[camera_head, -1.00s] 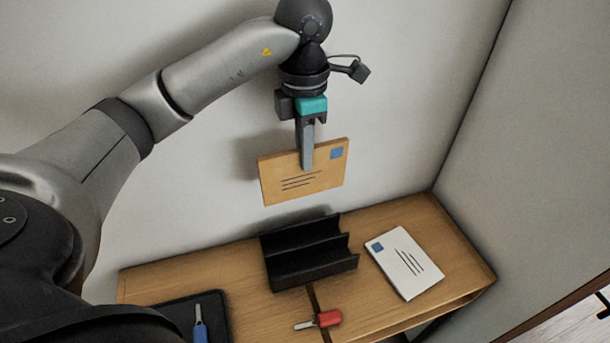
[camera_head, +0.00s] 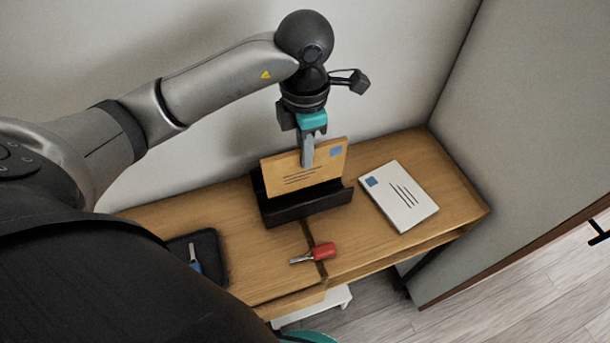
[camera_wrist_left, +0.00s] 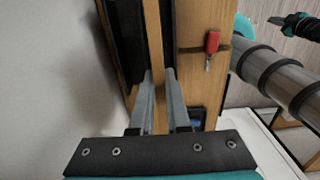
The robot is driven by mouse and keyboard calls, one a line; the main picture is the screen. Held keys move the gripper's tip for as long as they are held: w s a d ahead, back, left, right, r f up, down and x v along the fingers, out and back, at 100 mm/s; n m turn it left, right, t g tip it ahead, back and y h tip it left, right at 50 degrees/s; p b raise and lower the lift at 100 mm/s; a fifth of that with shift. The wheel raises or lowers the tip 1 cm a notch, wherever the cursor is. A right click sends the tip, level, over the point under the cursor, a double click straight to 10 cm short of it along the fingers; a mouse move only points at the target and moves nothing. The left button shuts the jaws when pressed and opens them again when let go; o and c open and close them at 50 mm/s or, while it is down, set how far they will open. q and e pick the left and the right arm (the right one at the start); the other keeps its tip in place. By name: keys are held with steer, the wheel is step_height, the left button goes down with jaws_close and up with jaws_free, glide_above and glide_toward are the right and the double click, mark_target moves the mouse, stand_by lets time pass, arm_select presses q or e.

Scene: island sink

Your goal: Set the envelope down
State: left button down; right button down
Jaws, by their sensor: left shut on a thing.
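The tan envelope (camera_head: 303,172) has a blue stamp and dark address lines. It stands roughly upright at the black slotted holder (camera_head: 308,209), its lower edge hidden behind the holder's front wall. My left gripper (camera_head: 308,161) is shut on the envelope's upper part from above. In the left wrist view the envelope shows edge-on (camera_wrist_left: 154,60) between the fingers (camera_wrist_left: 160,88), with dark holder walls on both sides. Whether its lower edge touches the holder's floor is hidden. What looks like my right gripper (camera_wrist_left: 296,24) is small at the wrist view's upper right, its jaws unclear.
A white envelope (camera_head: 399,196) lies flat on the wooden table (camera_head: 360,250), right of the holder. A black tray (camera_head: 210,252) with a blue-handled tool is at left. A wall stands close behind.

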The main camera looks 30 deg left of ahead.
mark_target(305, 185)
arm_select(q)
steer(key=shift+f+b, duration=0.4)
steer(key=shift+f, duration=3.05)
steer(key=shift+f, duration=0.15)
steer(key=c, duration=0.9)
jaws_free()
steer(key=shift+r, duration=0.25)
step_height(305, 185, up, 12)
steer(key=shift+f+p, duration=0.1)
steer(key=shift+p, duration=0.7)
